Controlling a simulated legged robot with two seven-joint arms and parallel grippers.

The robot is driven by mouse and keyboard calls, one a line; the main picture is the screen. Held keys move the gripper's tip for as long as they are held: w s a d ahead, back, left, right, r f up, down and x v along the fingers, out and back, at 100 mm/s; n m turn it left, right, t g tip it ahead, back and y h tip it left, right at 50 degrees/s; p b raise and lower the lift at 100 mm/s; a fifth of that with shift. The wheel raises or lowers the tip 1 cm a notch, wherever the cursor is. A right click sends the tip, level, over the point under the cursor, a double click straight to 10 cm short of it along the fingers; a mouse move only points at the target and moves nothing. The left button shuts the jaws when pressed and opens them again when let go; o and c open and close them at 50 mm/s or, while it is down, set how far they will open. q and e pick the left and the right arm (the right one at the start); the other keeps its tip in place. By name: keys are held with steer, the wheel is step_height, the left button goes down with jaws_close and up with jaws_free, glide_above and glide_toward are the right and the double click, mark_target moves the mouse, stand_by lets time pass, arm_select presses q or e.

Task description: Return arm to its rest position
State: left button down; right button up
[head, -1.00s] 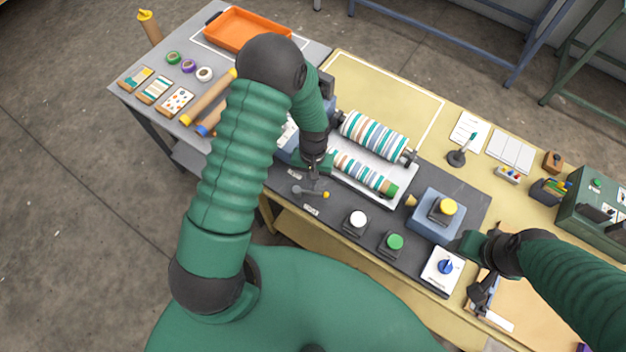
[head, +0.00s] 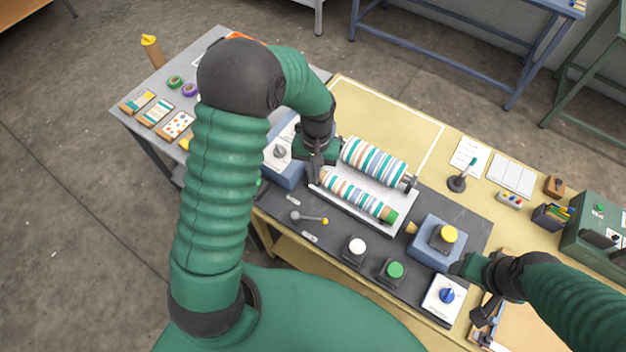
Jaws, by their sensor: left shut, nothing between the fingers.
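My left gripper (head: 315,178) is shut and empty. It hangs at the left end of the two striped rollers (head: 362,178) of the press; whether it touches the press cannot be told. The small lever with a yellow tip (head: 310,218) lies on the dark panel below it, clear of the fingers. My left arm bends high over the grey table. My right gripper (head: 484,308) is at the lower right, beside the blue-knob dial (head: 446,296); its finger gap is not clear.
The panel holds a white button (head: 357,248), a green button (head: 395,271) and a yellow button (head: 447,235) on a blue box. A grey-blue box (head: 284,172) stands left of the rollers. Sample cards (head: 157,112) lie at the left. The yellow table's outlined area (head: 385,108) is clear.

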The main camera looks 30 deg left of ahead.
arm_select(q)
steer(key=s+d+r+m+t+b, duration=0.2)
steer(key=s+d+m+t+b, duration=0.15)
steer(key=s+b, duration=0.4)
steer(key=w+a+f+n+g+p, duration=0.1)
steer(key=w+n+g, duration=0.1)
steer(key=w, duration=0.3)
steer(key=w+a+f+n+g+p, duration=0.1)
steer(key=w+a+f+n+g, duration=0.1)
steer(key=w, duration=0.2)
steer(key=f, duration=0.3)
steer(key=s+f, duration=0.1)
steer(key=f, duration=0.2)
steer(key=s+d+f+p, duration=0.1)
steer(key=f, duration=0.2)
steer(key=shift+f, duration=0.1)
steer(key=shift+s+d+f+p, duration=0.2)
steer(key=shift+s+f, duration=0.15)
steer(key=shift+s, duration=0.15)
steer(key=shift+s+d+f+p, duration=0.2)
steer(key=shift+s+f, duration=0.15)
steer(key=shift+s, duration=0.1)
steer(key=shift+s+d+f, duration=0.2)
steer(key=shift+s+f, duration=0.1)
steer(key=shift+s, duration=0.3)
arm_select(e)
steer(key=x, duration=0.3)
steer(key=shift+s+a+f, duration=0.2)
steer(key=shift+f, duration=0.15)
